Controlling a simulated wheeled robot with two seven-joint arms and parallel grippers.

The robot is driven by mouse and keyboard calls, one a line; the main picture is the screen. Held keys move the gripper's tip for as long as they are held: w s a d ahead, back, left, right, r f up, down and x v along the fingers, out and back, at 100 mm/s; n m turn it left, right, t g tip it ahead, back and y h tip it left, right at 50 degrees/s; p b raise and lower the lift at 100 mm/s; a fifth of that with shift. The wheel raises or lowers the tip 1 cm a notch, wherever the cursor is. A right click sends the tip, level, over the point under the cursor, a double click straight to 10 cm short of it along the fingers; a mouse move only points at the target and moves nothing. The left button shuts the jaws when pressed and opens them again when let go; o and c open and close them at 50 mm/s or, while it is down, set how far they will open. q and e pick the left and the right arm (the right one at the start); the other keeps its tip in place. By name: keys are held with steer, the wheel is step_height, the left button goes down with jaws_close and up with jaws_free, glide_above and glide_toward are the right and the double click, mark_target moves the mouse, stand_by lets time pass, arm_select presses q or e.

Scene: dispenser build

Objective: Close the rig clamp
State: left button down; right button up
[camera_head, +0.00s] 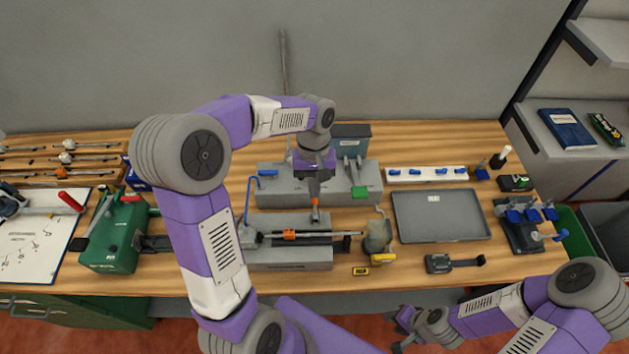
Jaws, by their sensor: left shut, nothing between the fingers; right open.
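A grey rig (290,256) stands at the front middle of the bench. A dark rod with an orange band (289,235) lies along its top, which may be part of the clamp; whether the clamp is open or closed is too small to tell. My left gripper (315,218) is shut with nothing in it and points down just above or behind the rod. I cannot tell if it touches. My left arm hides the rig's left side. My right gripper (404,326) is open and empty, low in front of the bench's front edge.
A grey tray (440,215) lies to the right, with a blue-handled fixture (522,220) beyond. A green machine (113,240) stands left.

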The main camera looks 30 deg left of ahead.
arm_select(q)
glide_above(315, 214)
steer(key=x, duration=0.3)
steer(key=w+x, duration=0.1)
steer(key=x, duration=0.1)
steer(key=shift+a+f, duration=0.35)
steer(key=shift+f, duration=0.05)
arm_select(e)
steer(key=shift+f, duration=0.1)
steer(key=shift+w+f, duration=0.1)
steer(key=shift+f, duration=0.05)
